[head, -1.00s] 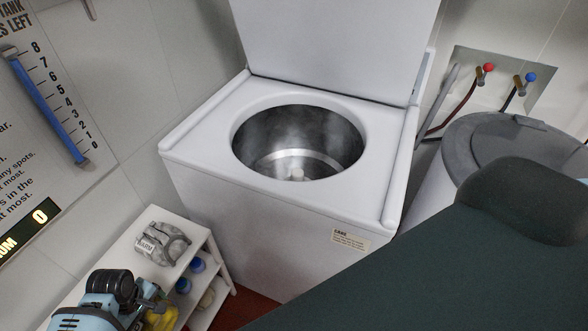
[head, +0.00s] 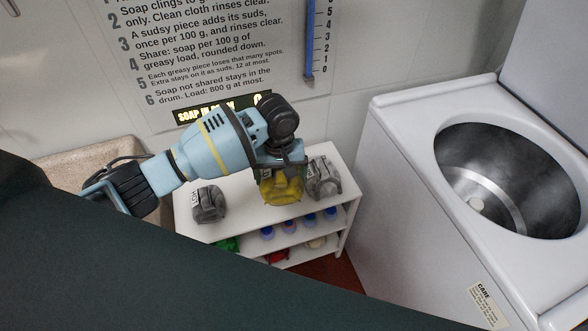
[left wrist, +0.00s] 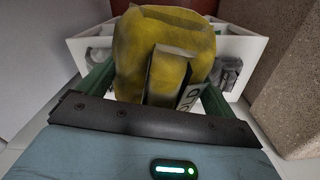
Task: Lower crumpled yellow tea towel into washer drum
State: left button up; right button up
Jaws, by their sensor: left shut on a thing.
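The crumpled yellow tea towel (head: 283,188) hangs in my left gripper (head: 278,168), above or at the front of the white shelf's top. In the left wrist view the towel (left wrist: 165,50) fills the space between the fingers, with dark smudges and a partly hidden tag. The gripper (left wrist: 155,95) is shut on it. I cannot tell whether the towel still touches the shelf. The washer drum (head: 505,180) is open, metallic and empty-looking, to the right of the gripper and apart from it. My right gripper is not in view.
A white shelf (head: 245,222) holds grey crumpled bundles, one at left (head: 208,203) and one right beside the towel (head: 323,178). Bottles and cloths sit on lower shelves. The washer (head: 400,150) stands to the right. A stone basin (head: 85,165) is at left.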

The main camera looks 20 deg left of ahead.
pick_arm(q)
jog(key=s+r+m, duration=0.1)
jog(key=r, duration=0.2)
jog(key=s+r, duration=0.2)
jog(key=s+a+r+m, duration=0.1)
jog(key=s+r, duration=0.1)
jog(key=r, duration=0.1)
jog(key=shift+s+r+m, duration=0.2)
jog(key=shift+r+m, duration=0.1)
jog(key=shift+r, duration=0.05)
jog(key=s+a+r+m, duration=0.1)
jog(key=s+r+m, duration=0.1)
jog(key=s+r, duration=0.2)
jog(key=shift+s+a+r, duration=0.2)
jog(key=shift+s+a, duration=0.2)
jog(key=shift+s, duration=0.8)
jog(key=shift+w, duration=0.1)
